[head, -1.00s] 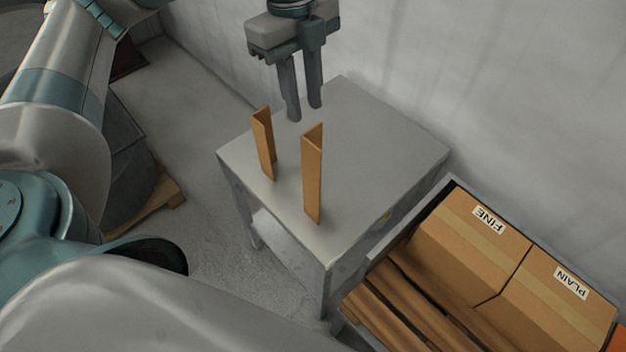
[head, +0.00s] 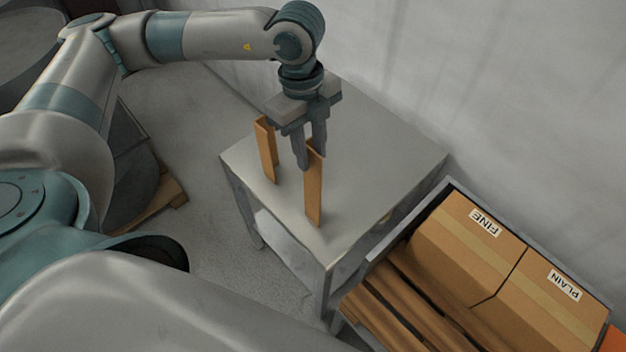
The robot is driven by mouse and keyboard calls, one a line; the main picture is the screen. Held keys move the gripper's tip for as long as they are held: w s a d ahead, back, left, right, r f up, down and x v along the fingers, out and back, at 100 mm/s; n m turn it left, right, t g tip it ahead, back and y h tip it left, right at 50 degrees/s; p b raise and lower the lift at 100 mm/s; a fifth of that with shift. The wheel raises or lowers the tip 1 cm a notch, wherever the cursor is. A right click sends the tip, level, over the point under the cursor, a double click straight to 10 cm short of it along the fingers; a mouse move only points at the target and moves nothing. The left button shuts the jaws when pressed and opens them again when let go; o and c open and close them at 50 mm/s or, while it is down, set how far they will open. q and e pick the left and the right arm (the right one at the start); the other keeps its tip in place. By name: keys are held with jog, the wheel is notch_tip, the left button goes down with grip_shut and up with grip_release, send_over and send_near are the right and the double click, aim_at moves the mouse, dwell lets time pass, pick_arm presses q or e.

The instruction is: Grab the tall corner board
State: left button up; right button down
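Two orange-brown, V-shaped corner boards stand upright on a grey table. The right one (head: 314,195) looks like the taller; the left one (head: 267,153) looks shorter. My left gripper (head: 310,160) points down at the top of the tall board, its two fingers a little apart. One finger overlaps the board's upper left edge in the picture, and the fingers hide part of its top. I cannot tell whether they touch it. My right gripper is out of view.
The grey table (head: 375,150) has clear top around the boards. At the lower right a crate holds cartons marked FINE (head: 468,235) and PLAIN (head: 545,285), beside brown lengths (head: 410,310). A pale wall stands close behind the table.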

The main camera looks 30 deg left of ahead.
aim_at(320, 185)
pick_arm(q)
jog(key=shift+f, duration=0.45)
jog(key=f, duration=0.2)
jog(key=f+p, duration=0.1)
jog(key=f, duration=0.2)
jog(key=shift+s+d+f+p, duration=0.15)
jog(key=shift+d+f+p, duration=0.15)
jog(key=shift+d+f, duration=0.1)
jog(key=shift+c, duration=0.6)
grip_shut()
